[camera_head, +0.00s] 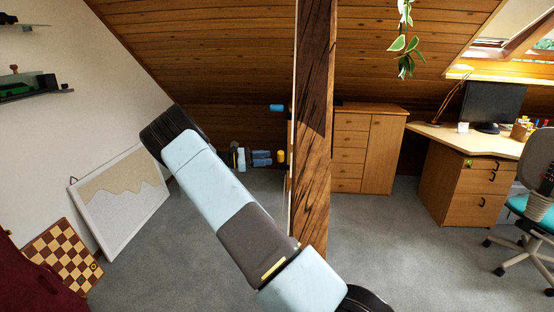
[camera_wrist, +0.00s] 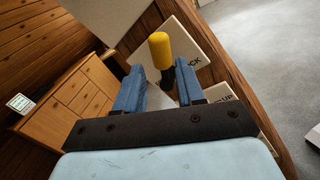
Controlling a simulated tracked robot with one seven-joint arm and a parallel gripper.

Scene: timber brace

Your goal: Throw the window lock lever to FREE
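In the wrist view, my gripper (camera_wrist: 160,80) is open, with a blue finger on each side. A lever with a yellow knob (camera_wrist: 160,50) on a dark stem stands up between and just beyond the fingertips. I cannot tell whether either finger touches it. Behind it is a white plate (camera_wrist: 196,50) with dark lettering ending in "CK"; the rest is hidden.
A timber post (camera_head: 314,130) stands upright in the middle, with my arm crossing in front of its lower part. A wooden cabinet (camera_head: 365,150) is behind it. A desk (camera_head: 470,140) and chair (camera_head: 540,200) are at right; a framed board (camera_head: 122,200) leans at left.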

